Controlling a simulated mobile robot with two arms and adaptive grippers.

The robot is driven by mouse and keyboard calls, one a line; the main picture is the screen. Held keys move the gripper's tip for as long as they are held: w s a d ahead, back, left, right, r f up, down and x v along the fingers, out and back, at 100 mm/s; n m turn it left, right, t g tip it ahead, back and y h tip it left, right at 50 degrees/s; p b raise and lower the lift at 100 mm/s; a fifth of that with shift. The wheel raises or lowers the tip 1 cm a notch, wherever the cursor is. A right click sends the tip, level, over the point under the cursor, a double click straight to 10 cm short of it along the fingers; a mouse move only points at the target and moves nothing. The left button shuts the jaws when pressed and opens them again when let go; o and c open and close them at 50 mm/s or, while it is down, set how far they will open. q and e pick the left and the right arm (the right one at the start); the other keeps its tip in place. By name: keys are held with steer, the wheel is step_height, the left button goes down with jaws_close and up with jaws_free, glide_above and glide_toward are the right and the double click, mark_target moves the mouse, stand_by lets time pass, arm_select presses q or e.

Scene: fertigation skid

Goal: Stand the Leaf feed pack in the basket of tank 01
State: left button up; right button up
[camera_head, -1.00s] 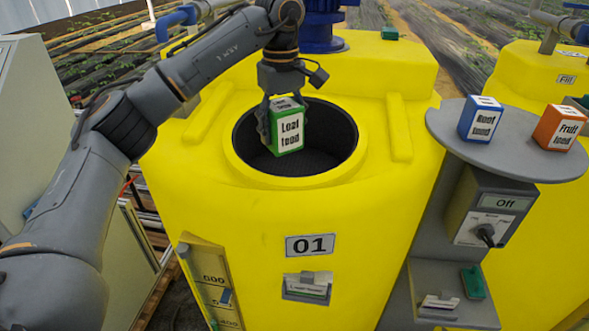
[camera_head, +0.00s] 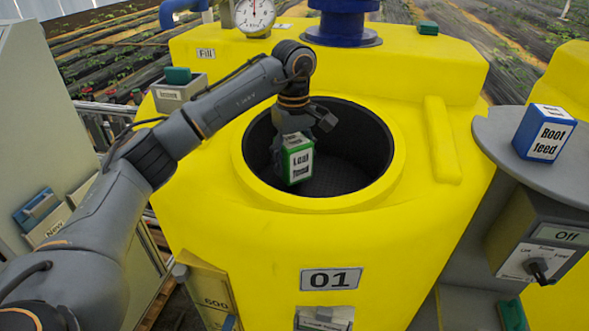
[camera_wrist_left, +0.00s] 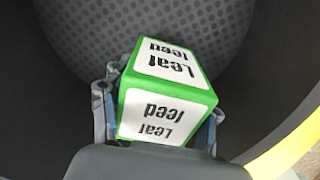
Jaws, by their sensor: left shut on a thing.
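The Leaf feed pack (camera_head: 298,162) is a green box with white labels. My left gripper (camera_head: 294,140) is shut on it and holds it upright inside the round opening of the yellow tank 01 (camera_head: 330,235). In the left wrist view the pack (camera_wrist_left: 165,90) sits between the fingers of the gripper (camera_wrist_left: 158,115). Below it is the dark dotted floor of the basket (camera_head: 345,177), which also shows in the wrist view (camera_wrist_left: 150,25). I cannot tell whether the pack touches that floor. My right gripper is not in view.
The blue Root feed pack (camera_head: 543,133) stands on a grey round shelf (camera_head: 495,140) at the right. A switch box (camera_head: 545,250) marked Off is below it. A gauge (camera_head: 255,15) and a blue pipe fitting (camera_head: 343,20) stand behind the opening.

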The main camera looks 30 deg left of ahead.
mark_target(294, 171)
arm_select(q)
step_height(294, 171, down, 3)
steer(key=shift+s+d+p, duration=0.1)
steer(key=shift+p, duration=0.4)
steer(key=shift+f, duration=0.3)
steer(key=o, duration=1.4)
steer(key=shift+o, duration=1.1)
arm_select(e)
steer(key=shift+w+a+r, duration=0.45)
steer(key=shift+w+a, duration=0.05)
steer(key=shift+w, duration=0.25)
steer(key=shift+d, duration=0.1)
arm_select(q)
steer(key=shift+r, duration=0.15)
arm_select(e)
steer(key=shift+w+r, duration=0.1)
